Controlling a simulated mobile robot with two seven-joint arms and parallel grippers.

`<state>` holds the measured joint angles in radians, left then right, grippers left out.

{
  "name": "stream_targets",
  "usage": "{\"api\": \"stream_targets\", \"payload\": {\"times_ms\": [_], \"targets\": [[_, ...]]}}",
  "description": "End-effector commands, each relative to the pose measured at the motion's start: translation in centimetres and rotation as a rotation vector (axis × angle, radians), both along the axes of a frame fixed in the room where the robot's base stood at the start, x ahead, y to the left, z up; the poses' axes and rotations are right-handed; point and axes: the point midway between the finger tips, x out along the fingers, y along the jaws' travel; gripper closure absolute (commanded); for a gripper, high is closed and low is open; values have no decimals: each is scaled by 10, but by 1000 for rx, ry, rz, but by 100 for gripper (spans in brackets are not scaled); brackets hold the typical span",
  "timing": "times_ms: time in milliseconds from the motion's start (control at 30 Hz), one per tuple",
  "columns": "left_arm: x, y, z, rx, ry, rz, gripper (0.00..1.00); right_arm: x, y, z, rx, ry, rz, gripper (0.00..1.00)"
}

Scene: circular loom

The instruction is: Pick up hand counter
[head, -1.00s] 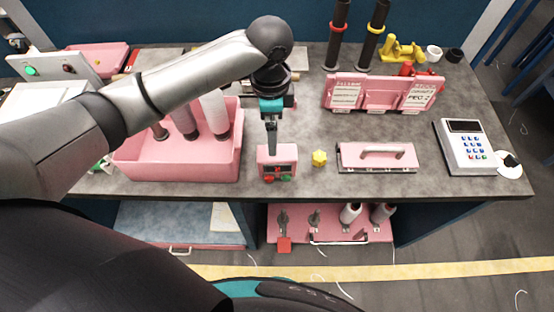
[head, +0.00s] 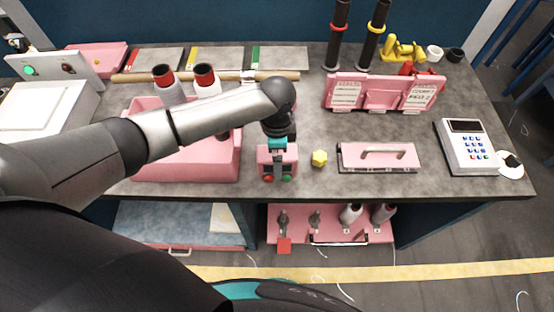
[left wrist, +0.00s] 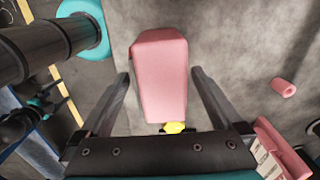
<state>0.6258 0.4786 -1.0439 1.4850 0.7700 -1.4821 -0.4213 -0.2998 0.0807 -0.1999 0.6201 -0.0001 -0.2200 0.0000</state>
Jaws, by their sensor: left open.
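The hand counter is a small pink box with red and green buttons on its front. It stands near the front edge of the table in the head view (head: 276,171). My left gripper (head: 277,150) is right over it, pointing down, and hides part of its top. In the left wrist view the pink counter (left wrist: 160,60) lies between the two spread fingers of my left gripper (left wrist: 160,77), with a gap on each side. The gripper is open and empty. My right gripper is not in view.
A yellow knob-like piece (head: 319,158) sits just right of the counter, then a pink plate with a handle (head: 350,163). A pink bin (head: 150,170) with cones is close on the left. A keypad device (head: 466,147) stands at the right.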

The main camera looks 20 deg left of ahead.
Motion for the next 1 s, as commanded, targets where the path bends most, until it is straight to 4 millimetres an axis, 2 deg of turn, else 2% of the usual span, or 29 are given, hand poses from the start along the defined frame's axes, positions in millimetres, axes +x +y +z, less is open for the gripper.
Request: {"api": "stream_targets", "payload": {"times_ms": [167,1000], "targets": [[0,0,0,-1,0,-1,1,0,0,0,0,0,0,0],[0,0,1,-1,-1,-1,96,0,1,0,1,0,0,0]]}}
